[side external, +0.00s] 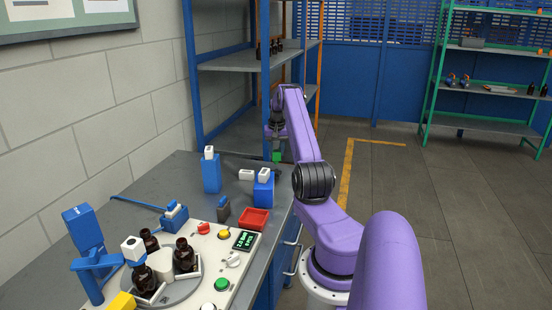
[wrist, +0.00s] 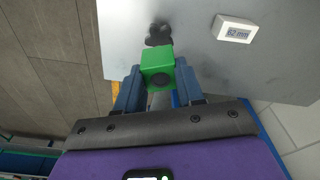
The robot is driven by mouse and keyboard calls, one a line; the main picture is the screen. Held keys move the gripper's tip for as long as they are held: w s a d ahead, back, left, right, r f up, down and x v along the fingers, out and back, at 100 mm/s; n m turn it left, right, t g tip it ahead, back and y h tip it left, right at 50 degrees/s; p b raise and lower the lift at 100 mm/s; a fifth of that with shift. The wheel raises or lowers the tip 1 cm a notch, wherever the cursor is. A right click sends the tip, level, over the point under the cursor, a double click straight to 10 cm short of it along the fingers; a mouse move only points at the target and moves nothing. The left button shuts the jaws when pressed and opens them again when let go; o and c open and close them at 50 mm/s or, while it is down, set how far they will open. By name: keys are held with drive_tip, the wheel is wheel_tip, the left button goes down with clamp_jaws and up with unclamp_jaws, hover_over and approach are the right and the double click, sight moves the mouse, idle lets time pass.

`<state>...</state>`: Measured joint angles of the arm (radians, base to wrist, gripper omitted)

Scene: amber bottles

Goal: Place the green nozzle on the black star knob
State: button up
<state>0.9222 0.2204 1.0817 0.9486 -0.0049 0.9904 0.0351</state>
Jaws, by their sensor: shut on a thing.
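The green nozzle (wrist: 157,58) is a green block with a dark round opening on its near side. My gripper (wrist: 158,75) is shut on it, with one blue finger on each side. In the side external view the green nozzle (side external: 277,156) hangs below my gripper (side external: 276,148) near the far end of the bench. The black star knob (wrist: 158,32) lies on the grey bench just beyond the nozzle in the wrist view. The nozzle partly covers it there, and I cannot tell the height between them.
A white box with a display (wrist: 235,29) stands right of the knob. The bench's edge is close to my gripper.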

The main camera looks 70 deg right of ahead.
sight(276, 157)
drive_tip(key=shift+w+d+f, duration=0.1)
drive_tip(key=shift+d+f, duration=0.1)
drive_tip(key=shift+f, duration=1.6)
drive_tip(key=shift+f, duration=0.1)
drive_tip(key=o, duration=1.1)
